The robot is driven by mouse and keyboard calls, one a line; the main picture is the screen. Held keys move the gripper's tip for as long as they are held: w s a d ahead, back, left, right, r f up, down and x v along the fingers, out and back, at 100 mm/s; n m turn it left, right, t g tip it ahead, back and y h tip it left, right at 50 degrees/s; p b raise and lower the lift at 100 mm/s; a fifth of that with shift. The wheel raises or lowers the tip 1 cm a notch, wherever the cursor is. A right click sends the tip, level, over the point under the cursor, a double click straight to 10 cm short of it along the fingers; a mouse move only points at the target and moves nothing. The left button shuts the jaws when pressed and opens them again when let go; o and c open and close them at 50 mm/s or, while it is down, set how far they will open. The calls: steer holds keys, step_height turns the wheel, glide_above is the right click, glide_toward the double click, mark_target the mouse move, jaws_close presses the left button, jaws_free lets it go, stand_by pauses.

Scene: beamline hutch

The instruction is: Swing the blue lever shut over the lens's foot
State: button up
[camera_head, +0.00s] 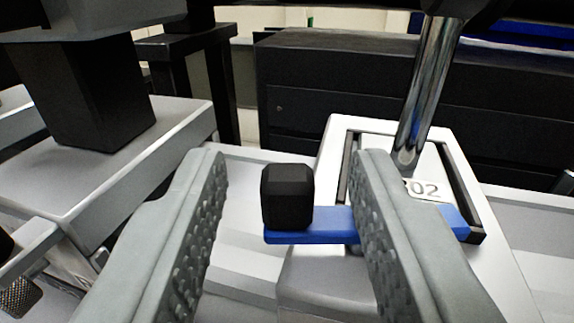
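The blue lever (333,225) lies roughly level across the front of a pale block. A black knob (287,197) stands on its left end. My gripper (285,180) is open, with one grey finger on each side of the knob and clear space between the fingers and the knob. The right finger hides the middle of the lever; its right end shows past that finger. The lens's foot (349,132) seems to be the pale plate with a dark frame, marked with a label ending "02". A shiny metal post (428,90) rises from it. The lens itself is not clearly in view.
A black column on a grey block (150,170) stands close on the left. A long black cabinet (340,95) spans the back. A pale rail (245,240) runs beneath the lever. A knurled knob (20,297) sits at the lower left.

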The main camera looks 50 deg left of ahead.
jaws_close()
steer(key=shift+d+n+g+y, duration=0.25)
steer(key=shift+n+g+y, duration=0.5)
steer(key=shift+g, duration=0.25)
jaws_free()
steer(key=v, duration=1.7)
steer(key=shift+s+d, duration=0.15)
